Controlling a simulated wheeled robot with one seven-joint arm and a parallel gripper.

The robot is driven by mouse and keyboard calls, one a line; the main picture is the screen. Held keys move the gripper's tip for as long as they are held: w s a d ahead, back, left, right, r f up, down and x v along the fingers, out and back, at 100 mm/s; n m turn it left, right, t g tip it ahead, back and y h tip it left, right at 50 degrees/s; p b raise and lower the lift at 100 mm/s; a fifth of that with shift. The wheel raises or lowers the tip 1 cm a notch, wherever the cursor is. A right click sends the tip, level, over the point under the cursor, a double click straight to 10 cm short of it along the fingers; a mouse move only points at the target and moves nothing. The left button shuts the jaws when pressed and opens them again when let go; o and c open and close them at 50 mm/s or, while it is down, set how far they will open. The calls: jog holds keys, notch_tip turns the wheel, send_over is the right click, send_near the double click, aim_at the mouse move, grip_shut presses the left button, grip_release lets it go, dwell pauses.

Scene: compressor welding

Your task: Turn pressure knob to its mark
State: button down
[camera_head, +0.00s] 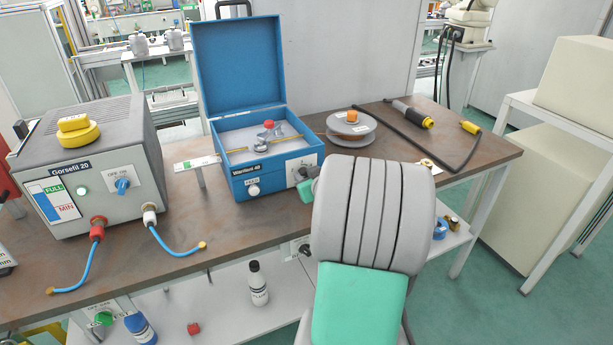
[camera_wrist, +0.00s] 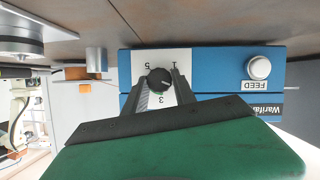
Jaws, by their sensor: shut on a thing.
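The black knob (camera_wrist: 159,79) sits on a white plate with the numbers 1, 3 and 5 on the front of the blue box. A small green mark shows at the knob's edge beside the 3. The wrist view shows the box upside down. My gripper (camera_wrist: 159,83) has one finger on each side of the knob and is shut on it. I cannot tell exactly where the knob points. In the head view the knob (camera_head: 301,173) shows on the open blue box (camera_head: 238,189), just left of my grey arm, which hides most of my gripper.
A white FEED button (camera_wrist: 259,67) is beside the knob plate. A grey machine (camera_head: 95,165) with blue hoses stands at the left of the brown table. A grey spool (camera_head: 351,128) and a black cable torch (camera_head: 413,114) lie at the right. A shelf below holds bottles.

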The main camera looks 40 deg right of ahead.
dwell(0.4)
jog(key=m+y+b, duration=0.1)
jog(key=m+y, duration=0.1)
jog(key=m, duration=0.1)
jog(key=shift+s+d+f+t+b, duration=0.1)
jog(key=shift+d+t+b, duration=0.15)
jog(key=shift+t+b, duration=0.15)
jog(key=m+y, duration=0.1)
jog(key=m, duration=0.2)
jog(key=shift+d+t+y, duration=0.1)
jog(key=shift+t+y, duration=0.3)
jog(key=m+t+y, duration=0.1)
jog(key=m, duration=0.2)
jog(key=shift+d+y+p, duration=0.1)
jog(key=shift+y+p, duration=0.2)
jog(key=shift+p, duration=0.05)
jog(key=m+t, duration=0.1)
jog(key=m, duration=0.2)
jog(key=shift+f+m+t+y+p, duration=0.15)
jog(key=shift+m+t+y+p, duration=0.15)
jog(key=shift+t+y+p, duration=0.1)
jog(key=c, duration=1)
grip_release()
